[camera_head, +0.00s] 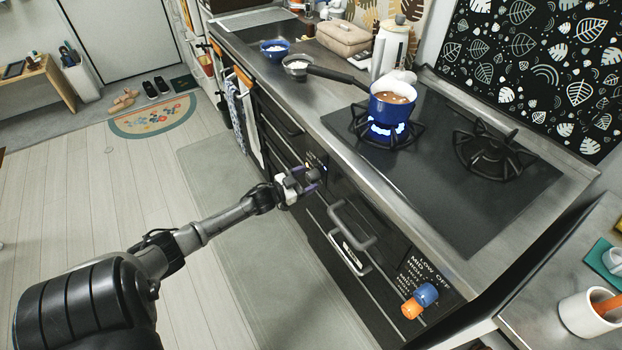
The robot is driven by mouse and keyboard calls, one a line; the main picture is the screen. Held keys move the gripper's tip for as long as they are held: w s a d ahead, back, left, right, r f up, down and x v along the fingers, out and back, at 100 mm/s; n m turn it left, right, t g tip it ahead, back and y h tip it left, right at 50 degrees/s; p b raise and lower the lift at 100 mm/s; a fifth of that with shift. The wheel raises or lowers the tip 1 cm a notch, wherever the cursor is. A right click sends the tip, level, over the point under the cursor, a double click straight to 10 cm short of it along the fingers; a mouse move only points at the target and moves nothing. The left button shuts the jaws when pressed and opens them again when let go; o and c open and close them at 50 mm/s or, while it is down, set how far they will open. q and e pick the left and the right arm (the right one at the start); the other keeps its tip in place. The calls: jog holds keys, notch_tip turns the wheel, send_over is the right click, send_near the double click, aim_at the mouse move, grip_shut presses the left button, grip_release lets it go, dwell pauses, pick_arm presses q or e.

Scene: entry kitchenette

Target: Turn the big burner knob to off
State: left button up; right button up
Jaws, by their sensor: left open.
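My left gripper (309,181) is open in front of the stove's dark front panel. A small dark knob (314,172) shows partly at its fingertips; the fingers hide much of it, and I cannot tell whether they touch it. A blue knob (426,294) and an orange knob (411,309) sit farther right on the panel, beside white lettering with LOW, MID and OFF. The left burner (386,132) is lit with a blue flame under a blue pot (391,106) of brown liquid. The right burner (490,152) shows no flame. My right gripper is not in view.
A drawer handle (350,226) sticks out from the front, right of my left gripper. The pot's long dark handle (338,75) reaches left over the counter. Towels (241,116) hang at the left. The floor (225,265) before the stove is clear.

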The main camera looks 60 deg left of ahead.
pick_arm(q)
jog(key=shift+w, duration=1)
jog(key=shift+c, duration=0.4)
jog(key=c, duration=0.9)
jog(key=shift+o, duration=0.2)
jog(key=shift+m, duration=0.3)
jog(key=m, duration=0.2)
jog(key=shift+m, duration=0.3)
jog(key=shift+m+p, duration=0.3)
jog(key=shift+m, duration=1.1)
